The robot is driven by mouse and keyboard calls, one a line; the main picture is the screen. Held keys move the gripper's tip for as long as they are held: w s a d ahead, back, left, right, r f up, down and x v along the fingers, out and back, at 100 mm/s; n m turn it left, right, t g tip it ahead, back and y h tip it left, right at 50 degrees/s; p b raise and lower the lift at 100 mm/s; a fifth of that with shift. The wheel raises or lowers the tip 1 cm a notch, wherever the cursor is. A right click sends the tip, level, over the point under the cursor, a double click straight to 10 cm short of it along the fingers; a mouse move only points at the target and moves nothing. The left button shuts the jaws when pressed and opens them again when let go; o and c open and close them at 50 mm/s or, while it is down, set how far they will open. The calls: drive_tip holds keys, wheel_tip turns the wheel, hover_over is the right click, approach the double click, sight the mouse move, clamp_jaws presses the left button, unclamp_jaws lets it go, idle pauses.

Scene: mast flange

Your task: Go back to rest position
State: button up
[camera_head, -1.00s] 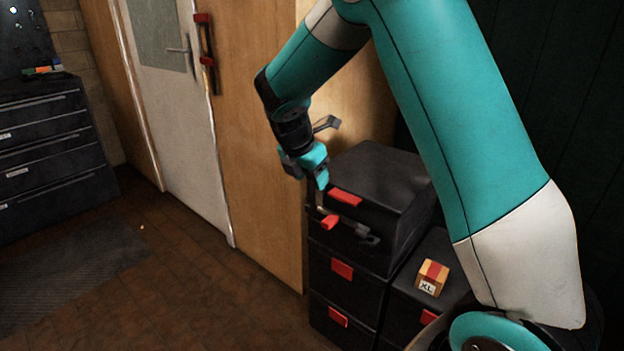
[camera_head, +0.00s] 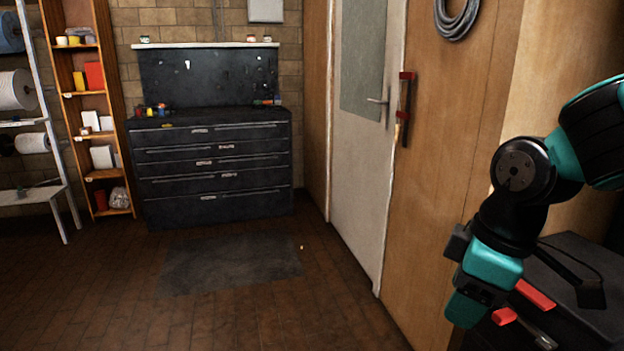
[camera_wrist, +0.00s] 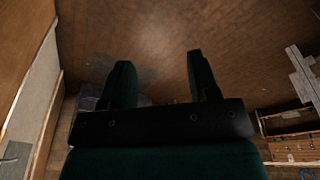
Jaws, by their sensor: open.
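My gripper (camera_head: 468,306) is at the lower right of the head view, teal and black, hanging down from the dark wrist. It is in front of the black box stack (camera_head: 580,248) as seen there; I cannot tell the gap between them. In the wrist view my gripper (camera_wrist: 160,75) shows two dark green fingers spread apart, with nothing between them, above the brown floor (camera_wrist: 165,40).
A wooden wall panel (camera_head: 450,150) and a pale door (camera_head: 358,170) stand left of my arm. A dark drawer cabinet (camera_head: 215,175) and an orange shelf (camera_head: 98,140) are at the back.

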drive_tip(key=s+a+r+m+g+y, duration=0.15)
drive_tip(key=s+a+m, duration=0.3)
drive_tip(key=s, duration=0.85)
wheel_tip(320, 180, up, 15)
drive_tip(key=w+p, duration=0.1)
drive_tip(key=p, duration=1.4)
drive_tip(key=shift+a+y, duration=0.25)
drive_tip(key=shift+y, duration=0.2)
drive_tip(key=shift+c, duration=0.4)
